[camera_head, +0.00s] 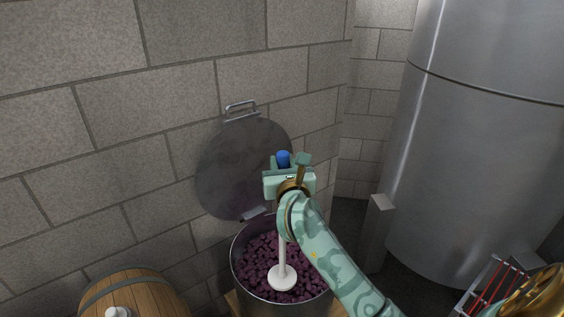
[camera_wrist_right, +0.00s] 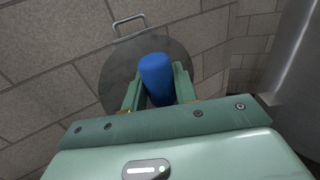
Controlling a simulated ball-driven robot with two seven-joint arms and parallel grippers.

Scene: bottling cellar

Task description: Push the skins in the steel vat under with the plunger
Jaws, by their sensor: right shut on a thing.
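The steel vat (camera_head: 235,270) is open and holds dark purple skins (camera_head: 255,255). Its round lid (camera_head: 235,165) stands upright behind it against the wall. The plunger (camera_head: 283,262) is upright over the vat, with its white disc (camera_head: 282,278) at the level of the skins; I cannot tell whether it presses on them. My right gripper (camera_head: 284,162) is shut on the plunger's blue handle, above the vat. The blue handle (camera_wrist_right: 156,78) shows between the two fingers in the right wrist view. My left gripper is not in view.
A wooden barrel (camera_head: 150,295) with a white bung stands at the lower left. A large steel tank (camera_head: 470,130) fills the right side. A rack with red bars (camera_head: 490,285) is at the lower right. A block wall (camera_head: 130,110) is close behind the vat.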

